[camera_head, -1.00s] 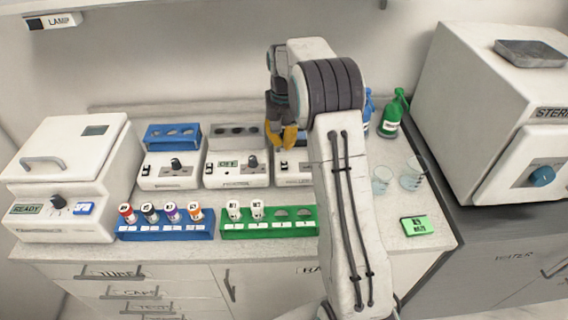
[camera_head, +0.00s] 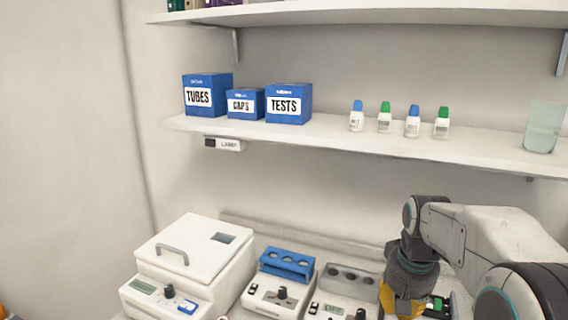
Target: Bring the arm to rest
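My arm enters at the lower right and reaches left over the counter. My gripper (camera_head: 401,305) points down at the bottom of the picture, with its yellow fingers partly cut off by the frame edge. It hangs in front of or over the small counter machines, beside the grey-topped block machine (camera_head: 352,277). I cannot tell whether the fingers are open or shut, and no held thing shows.
A white lidded machine (camera_head: 195,255) and a blue-topped block machine (camera_head: 287,265) stand left of my gripper. Above, a shelf (camera_head: 330,140) holds blue boxes (camera_head: 288,104), small capped bottles (camera_head: 384,118) and a glass beaker (camera_head: 543,128).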

